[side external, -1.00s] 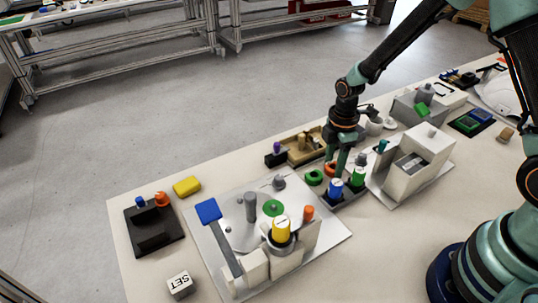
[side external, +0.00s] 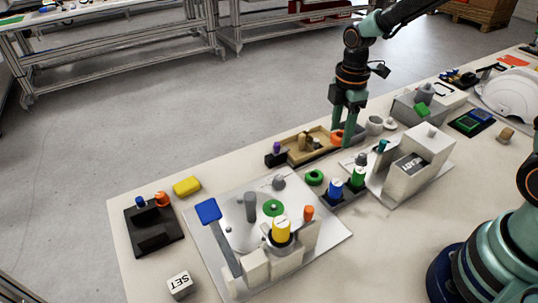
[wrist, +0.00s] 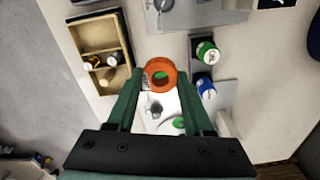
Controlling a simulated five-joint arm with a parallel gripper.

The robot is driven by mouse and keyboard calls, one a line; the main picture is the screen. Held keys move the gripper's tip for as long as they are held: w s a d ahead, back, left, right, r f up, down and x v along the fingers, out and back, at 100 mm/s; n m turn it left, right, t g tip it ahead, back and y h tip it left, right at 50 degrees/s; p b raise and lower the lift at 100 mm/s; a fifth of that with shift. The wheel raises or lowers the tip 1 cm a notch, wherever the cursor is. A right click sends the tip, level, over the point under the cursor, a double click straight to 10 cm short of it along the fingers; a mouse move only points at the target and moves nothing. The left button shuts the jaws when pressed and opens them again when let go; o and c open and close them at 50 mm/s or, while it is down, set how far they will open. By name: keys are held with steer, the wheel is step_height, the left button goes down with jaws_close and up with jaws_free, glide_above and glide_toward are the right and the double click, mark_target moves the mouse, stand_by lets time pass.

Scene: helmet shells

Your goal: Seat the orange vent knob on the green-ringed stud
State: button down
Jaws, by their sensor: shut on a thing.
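My gripper (side external: 343,137) is shut on the orange vent knob (side external: 337,136), a ring-shaped piece, and holds it raised above the bench. In the wrist view the knob (wrist: 159,64) sits between the two fingertips, its hole facing the camera, with something green showing through it. The green-ringed stud (side external: 273,207) is a small grey post in a green ring on the pale plate (side external: 335,235), to the lower left of my gripper. The knob is well apart from the stud. In the wrist view the stud's green ring (wrist: 179,122) is partly hidden between the fingers.
A wooden tray (side external: 318,141) lies behind.

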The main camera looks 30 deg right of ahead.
step_height(320, 180, up, 9)
step_height(320, 180, up, 2)
glide_above(273, 206)
step_height(273, 206, down, 20)
steer(key=shift+d+r, duration=0.1)
steer(key=shift+r, duration=0.15)
steer(key=shift+f, duration=0.15)
steer(key=shift+c, duration=1.4)
jaws_free()
